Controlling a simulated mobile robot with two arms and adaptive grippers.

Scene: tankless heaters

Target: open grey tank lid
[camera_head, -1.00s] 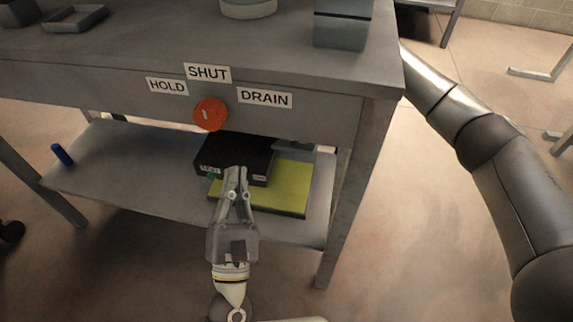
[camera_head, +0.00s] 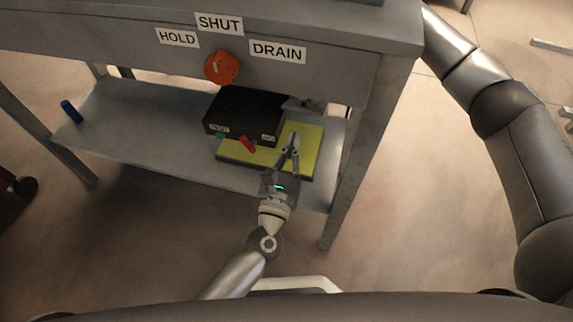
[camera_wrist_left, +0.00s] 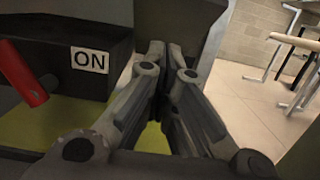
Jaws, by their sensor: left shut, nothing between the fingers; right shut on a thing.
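No grey tank lid shows clearly. Only the bottom edge of a grey box-like thing (camera_head: 362,2) shows on the tabletop at the top of the head view; its upper part is out of frame. My left gripper (camera_head: 291,138) is shut and empty, low over the yellow-green mat on the lower shelf, right of the black box's front. It also shows in the left wrist view (camera_wrist_left: 172,48), with its fingers together. My right arm comes in from the right and reaches up past the table's right side; its gripper is outside the frame.
The black box (camera_head: 245,108) has a red lever (camera_head: 247,145), seen also in the wrist view (camera_wrist_left: 22,72) beside an ON label (camera_wrist_left: 90,60). An orange knob (camera_head: 221,68) sits under SHUT. A blue cylinder (camera_head: 71,112) stands on the shelf (camera_head: 140,125).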

